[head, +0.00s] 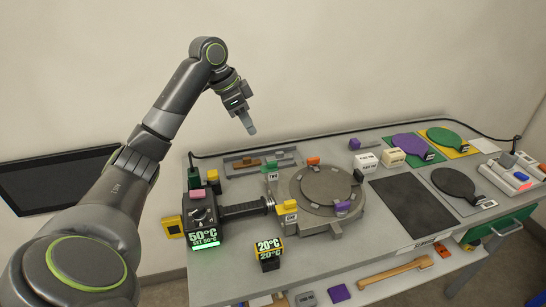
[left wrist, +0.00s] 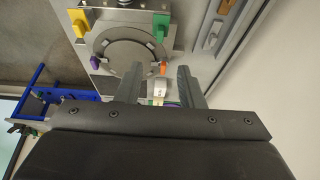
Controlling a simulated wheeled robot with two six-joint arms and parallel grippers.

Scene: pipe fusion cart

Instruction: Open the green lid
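A round grey clamp plate (head: 318,187) sits on the bench, with a green block (head: 270,171) at its left edge. In the left wrist view that green block (left wrist: 161,25) is beside the ring (left wrist: 100,40). A green disc (head: 441,137) with a dark handle lies on a yellow panel at the back right. I cannot tell which green part is the lid. My left gripper (head: 250,129) is above the bench, behind and left of the clamp plate, touching nothing. In the left wrist view its fingers (left wrist: 160,80) are apart and empty. My right gripper is out of view.
A heater box reading 50°C (head: 204,222) stands left of the clamp. A purple disc (head: 408,146), a black disc (head: 453,182) and white label blocks (head: 366,161) occupy the right. A grey tray (head: 260,160) lies at the back. The air around my left gripper is clear.

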